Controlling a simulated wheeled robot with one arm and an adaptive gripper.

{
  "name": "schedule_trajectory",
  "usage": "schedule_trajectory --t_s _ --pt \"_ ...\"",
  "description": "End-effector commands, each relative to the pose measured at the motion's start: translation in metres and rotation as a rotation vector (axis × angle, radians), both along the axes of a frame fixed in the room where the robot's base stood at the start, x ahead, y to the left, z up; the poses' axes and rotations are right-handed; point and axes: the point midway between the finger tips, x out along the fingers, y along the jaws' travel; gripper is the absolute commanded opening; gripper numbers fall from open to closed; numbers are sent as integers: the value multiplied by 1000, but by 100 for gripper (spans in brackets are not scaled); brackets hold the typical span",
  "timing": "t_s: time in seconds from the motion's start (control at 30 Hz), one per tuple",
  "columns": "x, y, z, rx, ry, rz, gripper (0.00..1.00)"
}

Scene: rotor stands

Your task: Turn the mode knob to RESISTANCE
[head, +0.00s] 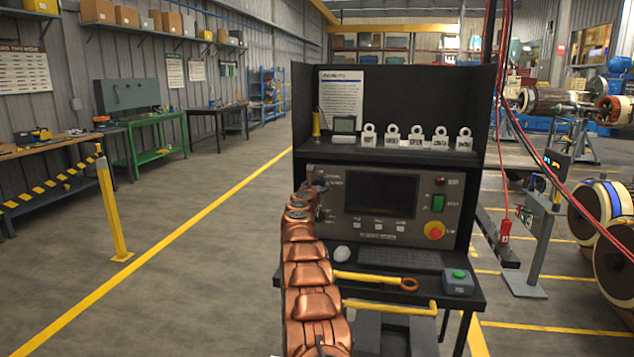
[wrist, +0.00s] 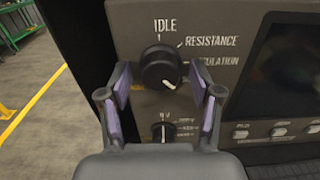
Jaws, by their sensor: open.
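The mode knob (wrist: 160,67) is a round black knob on the grey control panel (wrist: 130,18) in the wrist view. My gripper (wrist: 159,78) is open, with one purple-padded finger to the left of the knob and one to the right. Gaps show between the pads and the knob's sides. In the head view my arm covers the panel's left side and hides the knob.
A smaller knob (wrist: 163,132) sits just below, between the fingers. A dark screen (head: 381,194) is to the right, with a green switch (head: 438,203) and a red-and-yellow stop button (head: 434,231) beyond it. A keyboard (head: 399,259) and yellow-handled tool (head: 368,278) lie in front.

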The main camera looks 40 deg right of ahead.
Motion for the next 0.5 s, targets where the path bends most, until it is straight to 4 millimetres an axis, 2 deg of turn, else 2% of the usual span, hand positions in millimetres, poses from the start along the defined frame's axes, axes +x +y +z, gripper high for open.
schedule_trajectory --t_s 0.4,0.5 --pt "1 -2 -2 3 -1 0 64" --pt "1 -2 -1 3 -1 0 53"
